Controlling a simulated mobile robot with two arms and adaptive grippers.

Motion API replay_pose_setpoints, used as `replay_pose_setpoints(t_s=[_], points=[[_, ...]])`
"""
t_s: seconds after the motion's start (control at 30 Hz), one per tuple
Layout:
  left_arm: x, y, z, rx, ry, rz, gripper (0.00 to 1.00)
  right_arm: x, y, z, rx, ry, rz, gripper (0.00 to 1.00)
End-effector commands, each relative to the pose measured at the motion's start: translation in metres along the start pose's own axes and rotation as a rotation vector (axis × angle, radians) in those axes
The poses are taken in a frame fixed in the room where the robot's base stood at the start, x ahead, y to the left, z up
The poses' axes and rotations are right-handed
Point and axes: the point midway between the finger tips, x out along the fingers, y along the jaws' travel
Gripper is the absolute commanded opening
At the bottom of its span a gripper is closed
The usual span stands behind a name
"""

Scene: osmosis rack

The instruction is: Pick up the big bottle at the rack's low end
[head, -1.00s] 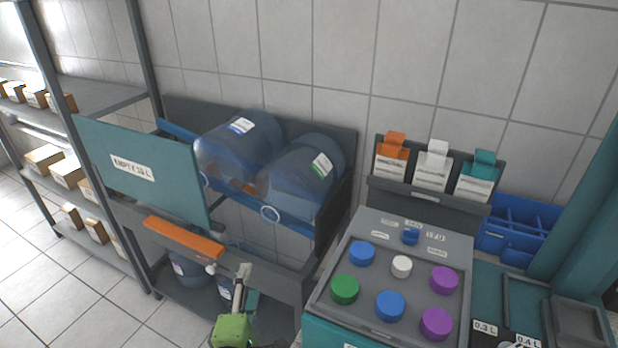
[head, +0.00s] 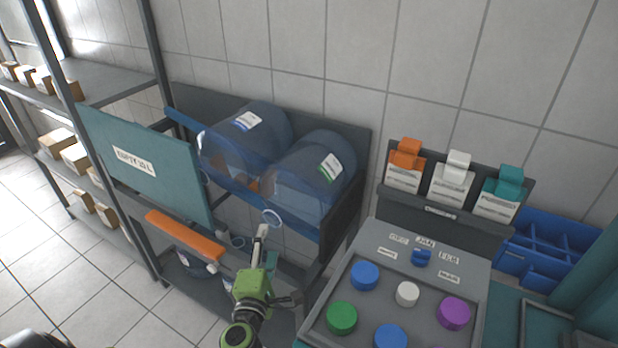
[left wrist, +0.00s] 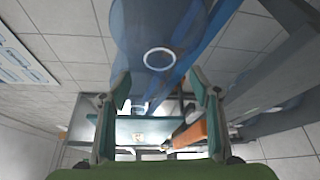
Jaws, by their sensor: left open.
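Two big clear-blue bottles lie on their sides on the rack's blue rails. The right bottle (head: 311,180), at the rack's right end, has a white-and-green label and a pale ring at its near end. The left bottle (head: 243,142) lies beside it. My left gripper (head: 263,240) is open and empty, just below and in front of the right bottle's ring, apart from it. In the left wrist view a blue bottle (left wrist: 155,25) and its ring show beyond the open fingers (left wrist: 162,88). My right gripper is not in view.
A teal panel (head: 145,165) and an orange bar (head: 184,235) are at the rack's front left. A console with coloured knobs (head: 407,294) stands close on the right. More bottles on the lower shelf are partly hidden. Shelves with boxes (head: 75,155) stand at left.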

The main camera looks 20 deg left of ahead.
Motion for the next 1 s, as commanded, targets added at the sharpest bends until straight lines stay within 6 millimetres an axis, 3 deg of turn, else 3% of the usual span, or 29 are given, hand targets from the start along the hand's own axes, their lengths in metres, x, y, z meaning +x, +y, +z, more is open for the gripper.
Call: replay_pose_setpoints(t_s=[0.13,0.37,0.7,1.0], points=[[0.027,0.001,0.000,0.000,0.000,0.002,0.57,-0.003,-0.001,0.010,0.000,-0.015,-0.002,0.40],[0.044,0.001,-0.001,0.000,0.000,0.001,0.57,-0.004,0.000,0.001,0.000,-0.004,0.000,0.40],[0.088,0.003,-0.003,-0.001,0.000,0.001,0.57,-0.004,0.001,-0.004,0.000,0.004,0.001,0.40],[0.091,0.002,-0.003,0.001,0.000,0.000,0.54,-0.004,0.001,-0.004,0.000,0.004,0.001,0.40]])
